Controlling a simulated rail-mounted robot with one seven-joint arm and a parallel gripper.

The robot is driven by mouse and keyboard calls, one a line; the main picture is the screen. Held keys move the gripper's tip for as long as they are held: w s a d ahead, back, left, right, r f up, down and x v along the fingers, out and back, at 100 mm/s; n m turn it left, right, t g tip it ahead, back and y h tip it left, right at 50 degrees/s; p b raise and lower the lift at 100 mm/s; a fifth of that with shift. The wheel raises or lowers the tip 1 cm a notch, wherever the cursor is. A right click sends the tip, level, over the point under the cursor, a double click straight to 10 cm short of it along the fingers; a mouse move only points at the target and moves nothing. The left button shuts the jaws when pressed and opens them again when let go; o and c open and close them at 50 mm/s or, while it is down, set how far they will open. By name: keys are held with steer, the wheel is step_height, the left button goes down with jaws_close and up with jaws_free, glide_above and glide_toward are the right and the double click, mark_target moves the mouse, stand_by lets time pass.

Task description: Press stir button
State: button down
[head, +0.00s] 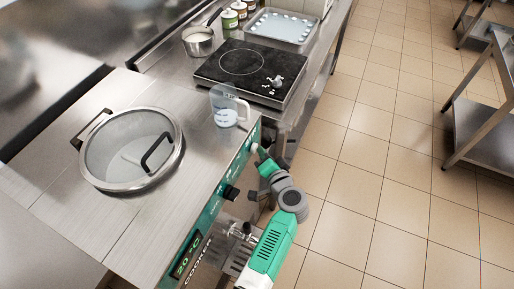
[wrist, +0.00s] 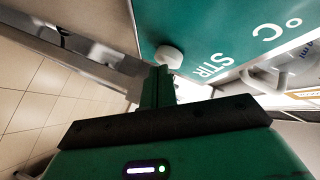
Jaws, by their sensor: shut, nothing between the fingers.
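The cooker has a green front panel (head: 205,220). In the wrist view the panel (wrist: 205,22) carries a white round stir button (wrist: 168,56) with the word STIR printed beside it. My gripper (head: 262,157) is at the far end of the panel in the head view. In the wrist view my gripper (wrist: 158,70) is shut and empty, its fingertips right at the button's lower edge. I cannot tell whether they touch it. In the head view a small white spot (head: 254,147) at the fingertips appears to be the button.
A black knob (head: 231,192) and a 20 °C display (head: 187,258) sit on the panel. A glass lid (head: 130,150) covers the top. A clear measuring jug (head: 228,110) stands at the back corner, close above my gripper. Beyond is a black hotplate (head: 250,70).

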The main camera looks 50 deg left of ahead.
steer(key=shift+a, duration=0.15)
steer(key=shift+s+a, duration=0.2)
steer(key=shift+a, duration=0.05)
steer(key=shift+w+d+b, duration=0.1)
steer(key=shift+d+b, duration=0.15)
steer(key=shift+b, duration=0.2)
steer(key=w+d+b, duration=0.1)
steer(key=w+d, duration=0.1)
steer(key=d, duration=0.3)
steer(key=shift+w+d+b, duration=0.25)
steer(key=shift+b, duration=0.1)
stand_by(0.4)
